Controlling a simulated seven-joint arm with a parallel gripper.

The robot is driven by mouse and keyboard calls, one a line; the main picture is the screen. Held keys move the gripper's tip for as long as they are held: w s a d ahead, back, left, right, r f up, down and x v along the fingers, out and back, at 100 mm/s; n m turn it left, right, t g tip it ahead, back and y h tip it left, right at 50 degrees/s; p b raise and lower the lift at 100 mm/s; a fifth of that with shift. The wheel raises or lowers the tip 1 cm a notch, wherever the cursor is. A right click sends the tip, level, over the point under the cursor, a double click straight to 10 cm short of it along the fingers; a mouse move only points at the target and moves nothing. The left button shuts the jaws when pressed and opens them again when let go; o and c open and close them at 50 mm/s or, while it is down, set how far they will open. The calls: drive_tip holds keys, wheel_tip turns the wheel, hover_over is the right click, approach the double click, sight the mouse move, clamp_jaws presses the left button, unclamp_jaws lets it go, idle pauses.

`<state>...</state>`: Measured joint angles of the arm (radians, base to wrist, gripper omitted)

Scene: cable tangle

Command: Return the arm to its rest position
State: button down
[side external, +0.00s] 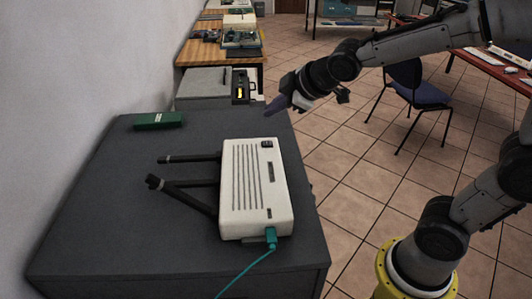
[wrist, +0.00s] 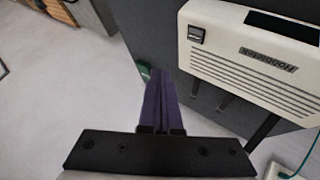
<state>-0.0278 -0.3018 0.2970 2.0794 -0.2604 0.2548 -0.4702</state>
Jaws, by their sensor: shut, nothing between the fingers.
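My gripper (side external: 270,108) is at the far right edge of the dark grey table (side external: 110,220) in the side view, above and beyond the router. Its purple fingers are together and empty in the wrist view (wrist: 162,80). The white router (side external: 240,190) lies on the table, apart from my gripper, with dark antennas pointing left. It also shows at the upper right of the wrist view (wrist: 225,60). A teal cable (side external: 245,270) has its plug in the router's near edge and runs off the table's front.
A green box (side external: 158,120) lies at the table's far left. A wall (side external: 60,110) runs along the left side. A blue chair (side external: 415,95) stands on the tiled floor behind my arm. Workbenches with equipment (side external: 215,50) stand farther back. The table's left front is clear.

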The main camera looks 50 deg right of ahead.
drive_tip(key=s+r+t, duration=0.1)
drive_tip(key=s+r, duration=0.4)
drive_tip(key=s+f+m+g, duration=0.2)
drive_tip(key=s+f+m, duration=0.1)
drive_tip(key=s, duration=0.6)
drive_tip(key=s+f+m+g, duration=0.2)
drive_tip(key=s+f+m, duration=0.2)
drive_tip(key=s, duration=0.6)
drive_tip(key=shift+a+f+m+g+y, duration=0.15)
drive_tip(key=shift+f+m+g+y, duration=0.2)
drive_tip(key=shift+m, duration=0.25)
